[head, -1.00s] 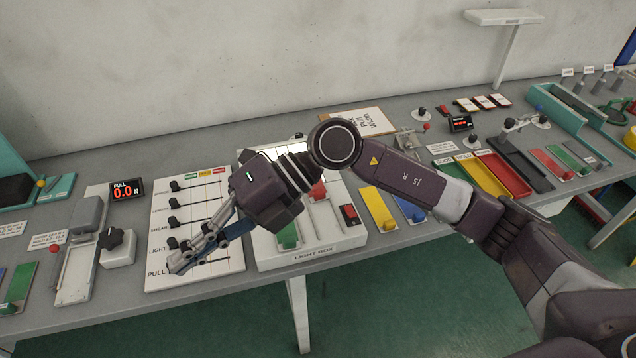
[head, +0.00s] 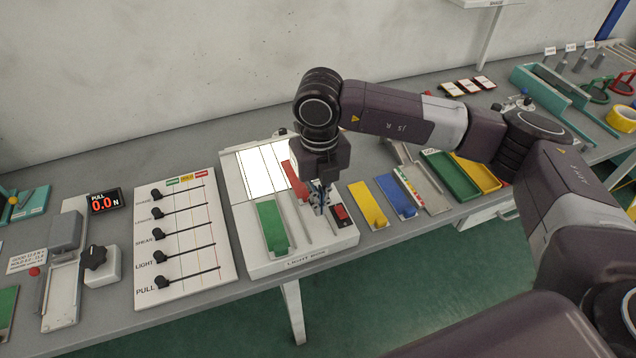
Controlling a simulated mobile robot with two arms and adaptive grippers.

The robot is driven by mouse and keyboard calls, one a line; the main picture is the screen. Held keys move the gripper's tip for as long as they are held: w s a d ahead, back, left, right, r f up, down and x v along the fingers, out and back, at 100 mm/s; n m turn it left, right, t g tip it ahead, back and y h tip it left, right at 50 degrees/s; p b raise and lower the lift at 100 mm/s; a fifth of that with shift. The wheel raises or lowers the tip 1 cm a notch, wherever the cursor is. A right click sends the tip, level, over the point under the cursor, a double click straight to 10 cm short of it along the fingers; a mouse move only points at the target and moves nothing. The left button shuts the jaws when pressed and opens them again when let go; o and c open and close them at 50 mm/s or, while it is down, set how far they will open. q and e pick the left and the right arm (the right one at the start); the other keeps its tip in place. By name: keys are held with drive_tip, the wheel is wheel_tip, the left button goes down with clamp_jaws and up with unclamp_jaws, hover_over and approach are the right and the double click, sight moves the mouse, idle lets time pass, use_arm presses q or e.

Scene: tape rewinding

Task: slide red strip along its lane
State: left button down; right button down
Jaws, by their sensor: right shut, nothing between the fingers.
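The light box (head: 258,262) stands at the front middle of the table, with a bright white panel (head: 262,172) at its far end and lanes running front to back. The red strip (head: 293,178) lies in a lane beside the panel, toward the far end. Its right side and near end are partly hidden by my right gripper. My right gripper (head: 319,209) points down over the right part of the box, shut and empty, just right of and nearer than the visible red. I cannot tell whether its fingertips touch the strip. My left gripper is out of view.
A green strip (head: 272,225) lies in the box's left lane; a red switch (head: 340,212) sits at its front right. A slider board (head: 187,240) is to the left. Yellow (head: 365,203) and blue (head: 395,195) strips lie to the right. My right arm crosses above the trays.

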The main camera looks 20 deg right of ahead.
sight(319, 220)
drive_tip(key=f+p, duration=0.1)
drive_tip(key=f, duration=0.2)
drive_tip(key=shift+w, duration=0.2)
drive_tip(key=shift+w+a+p, duration=0.1)
drive_tip(key=shift+w+p, duration=0.35)
drive_tip(key=shift+w, duration=1.35)
drive_tip(key=shift+a+f, duration=0.1)
